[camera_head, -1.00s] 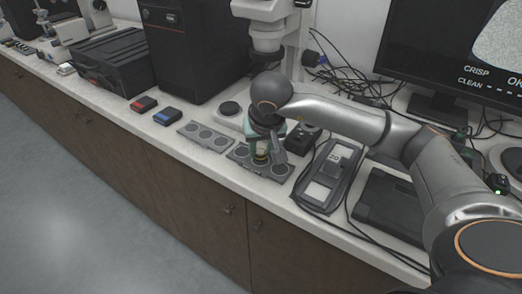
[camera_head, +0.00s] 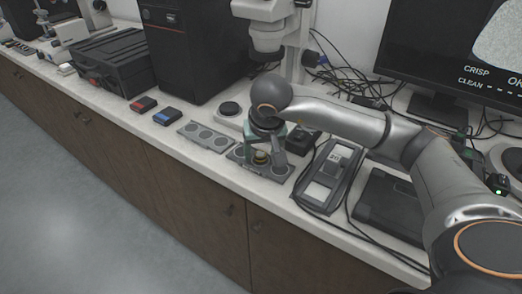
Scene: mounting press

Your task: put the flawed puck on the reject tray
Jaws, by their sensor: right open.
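My right gripper (camera_head: 264,158) is open, pointing down over the nearer grey tray (camera_head: 243,157). A small dark puck with a yellowish rim (camera_head: 261,157) shows between its fingers, at the middle of that tray; I cannot tell whether the fingers touch it. A round grey spot (camera_head: 275,169) shows on the tray to the right of the fingers. A second grey tray (camera_head: 203,137) lies to the left with several round grey pucks or recesses. No labels are readable, so I cannot tell which tray is for rejects or which puck is flawed. My left gripper is not in view.
A microscope (camera_head: 268,40) stands behind the gripper, with a small black box (camera_head: 303,142) to its right. A device with light panels (camera_head: 328,175) lies further right. Red (camera_head: 143,104) and blue (camera_head: 167,116) blocks lie left. The monitor (camera_head: 450,40) shows "CRISP", "CLEAN".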

